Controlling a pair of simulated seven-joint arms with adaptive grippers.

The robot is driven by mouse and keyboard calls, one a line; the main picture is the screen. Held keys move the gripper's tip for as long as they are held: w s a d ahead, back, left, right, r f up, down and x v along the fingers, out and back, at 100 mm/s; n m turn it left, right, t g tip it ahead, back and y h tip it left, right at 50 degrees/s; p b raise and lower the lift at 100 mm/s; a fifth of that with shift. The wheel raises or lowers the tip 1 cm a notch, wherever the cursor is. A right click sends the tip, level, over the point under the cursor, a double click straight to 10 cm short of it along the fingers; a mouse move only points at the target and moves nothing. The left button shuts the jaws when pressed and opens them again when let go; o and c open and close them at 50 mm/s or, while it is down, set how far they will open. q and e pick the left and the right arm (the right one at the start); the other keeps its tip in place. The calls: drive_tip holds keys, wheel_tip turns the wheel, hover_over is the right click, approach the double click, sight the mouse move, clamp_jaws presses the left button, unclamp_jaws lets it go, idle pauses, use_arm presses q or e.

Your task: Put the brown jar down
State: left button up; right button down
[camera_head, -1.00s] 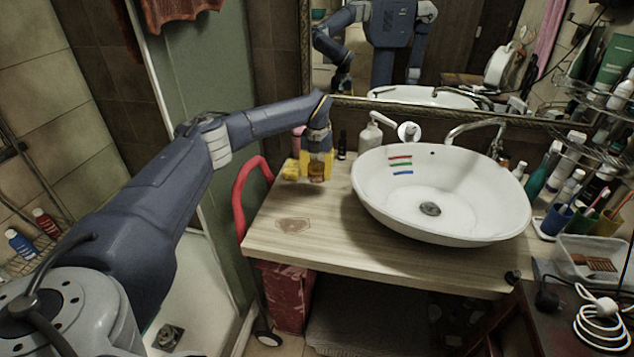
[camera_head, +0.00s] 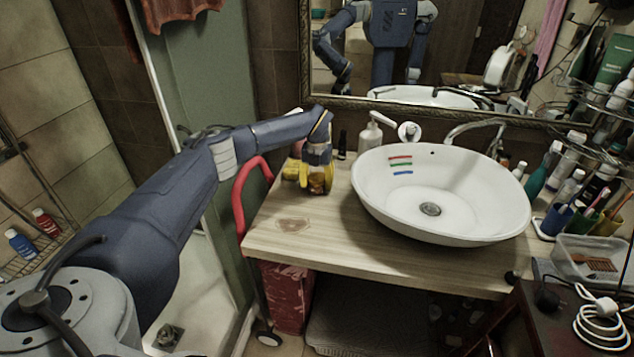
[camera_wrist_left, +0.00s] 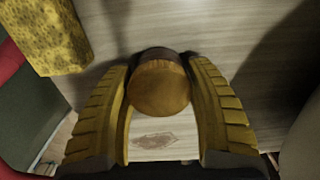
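The brown jar (camera_head: 318,184) is at the left part of the wooden counter (camera_head: 285,242), between the yellow fingers of my left gripper (camera_head: 318,180). In the left wrist view the jar's round brown lid (camera_wrist_left: 158,90) faces the camera, and the fingers (camera_wrist_left: 160,95) close in on both sides of its darker body. The fingers look to be touching the jar. I cannot tell whether the jar's base touches the counter. My right gripper is not directly in view.
A yellow sponge-like block (camera_wrist_left: 42,35) lies left of the jar; it shows in the head view (camera_head: 290,173) too. The white basin (camera_head: 375,205) stands to the right. A soap bottle (camera_head: 370,137) and a small dark bottle (camera_head: 342,145) stand behind. The counter's front left is clear.

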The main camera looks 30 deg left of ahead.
sight(317, 177)
use_arm(q)
drive_tip(key=shift+o, duration=1.3)
drive_tip(key=shift+r, duration=0.15)
wheel_tip(317, 177, up, 12)
